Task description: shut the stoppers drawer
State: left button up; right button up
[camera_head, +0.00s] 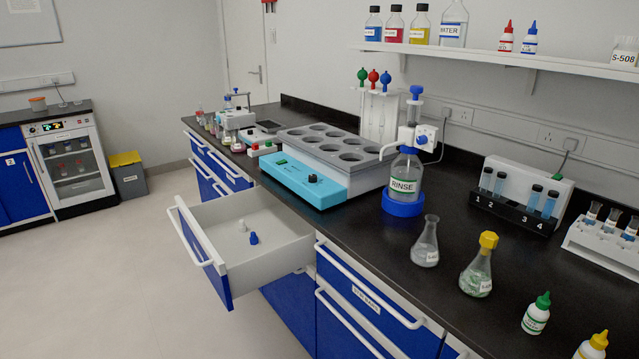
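The drawer (285,238) stands pulled out from the blue cabinet under the black bench, left of the view's middle. It has a white inside, a blue front and a long white handle (196,238) on the front's outer side. A blue stopper (253,238) and a white stopper (242,225) stand on its floor. The drawer's label is not visible from here. Neither of my grippers is in view, and nothing touches the drawer.
The black bench top (385,265) carries a turquoise water bath (300,182), a RINSE bottle (404,178) and several flasks and bottles. A closed drawer (368,290) with a white handle is just right of the open one. The floor (90,270) left of the open drawer is clear.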

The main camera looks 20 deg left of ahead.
aim_at(234, 268)
jog(key=u, duration=0.85)
jog(key=k, duration=0.2)
jog(key=u, duration=0.55)
jog(key=i, duration=1)
jog(key=z, duration=0.7)
